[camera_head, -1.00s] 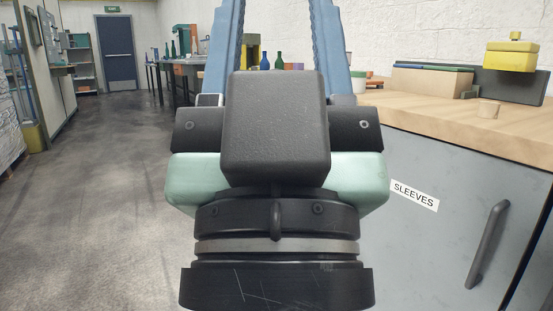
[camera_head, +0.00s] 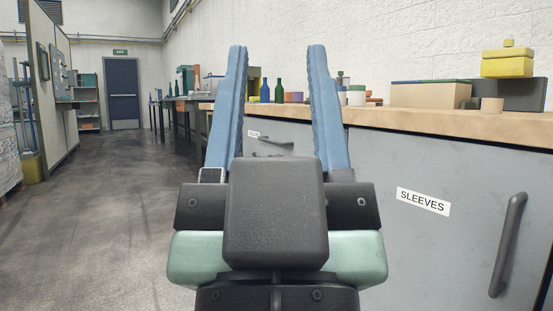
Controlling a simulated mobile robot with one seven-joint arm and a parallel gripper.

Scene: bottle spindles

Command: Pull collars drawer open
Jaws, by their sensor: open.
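My gripper (camera_head: 278,52) is in the middle of the view, its two blue fingers spread wide and empty, pointing away down the counter. Between the fingers, a grey front with a dark bar handle (camera_head: 277,142) and a small white label (camera_head: 254,134) shows farther along the counter. The label is too small to read, so I cannot tell if this is the collars drawer. Nearer, at the right, is a grey front (camera_head: 400,245) labelled SLEEVES (camera_head: 423,201), with a dark upright handle (camera_head: 507,245). My gripper touches neither handle.
A wooden worktop (camera_head: 420,120) runs along the right wall above the grey fronts. It carries a tan box (camera_head: 430,95), a yellow box (camera_head: 507,66) and bottles (camera_head: 265,90) farther back. The grey floor (camera_head: 110,220) at the left is clear.

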